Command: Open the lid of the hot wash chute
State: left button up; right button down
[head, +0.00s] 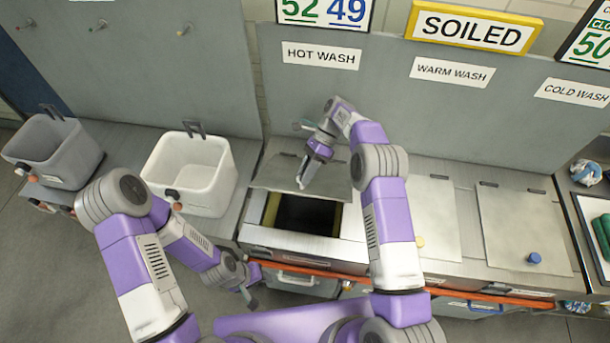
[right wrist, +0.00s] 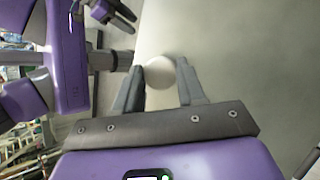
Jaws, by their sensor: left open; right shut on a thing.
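The hot wash chute sits under the HOT WASH sign (head: 321,55). Its grey metal lid (head: 332,178) is raised at the front edge and tilted up, with the dark chute opening (head: 307,214) showing below it. My right gripper (head: 304,180) is at the lid's upper face. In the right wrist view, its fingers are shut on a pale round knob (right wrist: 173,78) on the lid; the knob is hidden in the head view. My left gripper (head: 247,287) is open and empty, low in front of the counter.
The warm wash lid (head: 437,205) with a yellow knob and the cold wash lid (head: 520,225) with a blue knob are shut. A white bin (head: 190,174) and a grey bin (head: 52,150) stand left. An orange rail edges the counter front.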

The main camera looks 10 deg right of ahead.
dwell(0.4)
jog(key=c, duration=0.7)
grip_release()
